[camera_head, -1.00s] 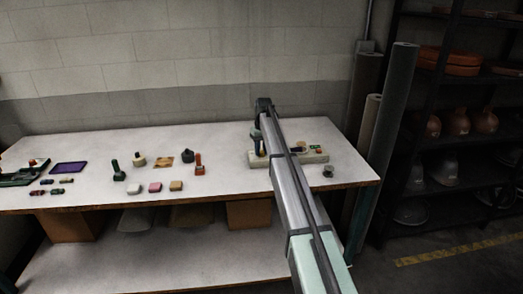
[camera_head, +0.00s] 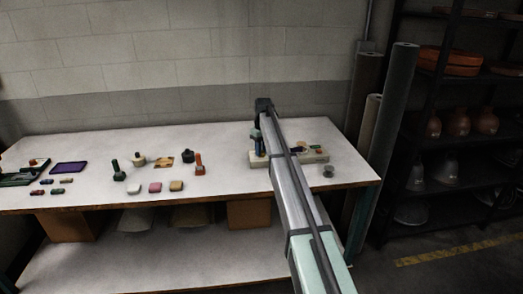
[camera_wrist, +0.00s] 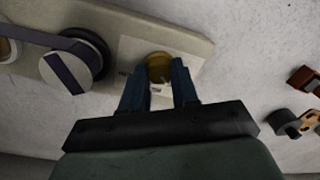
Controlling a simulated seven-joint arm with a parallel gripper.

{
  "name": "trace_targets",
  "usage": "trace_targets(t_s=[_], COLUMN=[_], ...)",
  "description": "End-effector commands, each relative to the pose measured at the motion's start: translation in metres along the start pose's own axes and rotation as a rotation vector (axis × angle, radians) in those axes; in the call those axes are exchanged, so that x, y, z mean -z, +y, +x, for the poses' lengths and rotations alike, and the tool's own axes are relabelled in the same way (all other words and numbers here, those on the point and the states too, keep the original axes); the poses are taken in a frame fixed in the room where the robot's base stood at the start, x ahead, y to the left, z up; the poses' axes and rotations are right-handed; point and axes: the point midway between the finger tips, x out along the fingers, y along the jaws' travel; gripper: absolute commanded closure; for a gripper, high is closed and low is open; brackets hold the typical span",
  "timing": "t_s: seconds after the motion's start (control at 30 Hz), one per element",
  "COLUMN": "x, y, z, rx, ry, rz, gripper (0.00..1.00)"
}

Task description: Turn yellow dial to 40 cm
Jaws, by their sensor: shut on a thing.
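The yellow dial (camera_wrist: 158,66) sits near one end of a pale panel (camera_wrist: 112,22), seen in the wrist view. My gripper (camera_wrist: 158,84) is shut on the dial, with one dark blue finger at each side of it. A label lies around the dial, but its marks are mostly hidden by the fingers and too small to read. In the head view the panel (camera_head: 318,156) lies on the right part of the table, and my arm covers the dial. My gripper (camera_head: 258,148) is partly visible there, low over the panel's left end.
A small grey-green object (camera_head: 328,170) stands in front of the panel. An orange-brown stamp-like tool (camera_head: 199,168) and other small items stand to the left on the white table (camera_head: 228,190).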

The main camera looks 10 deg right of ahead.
Motion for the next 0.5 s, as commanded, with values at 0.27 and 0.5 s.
trace_targets(t_s=[0.27, 0.5], x=[-0.0006, -0.0003], y=[-0.0003, 0.0000], z=[0.0001, -0.0003], rx=[0.001, 0.000], ry=[-0.001, 0.000], rz=[0.000, 0.001], gripper=[0.46, 0.45])
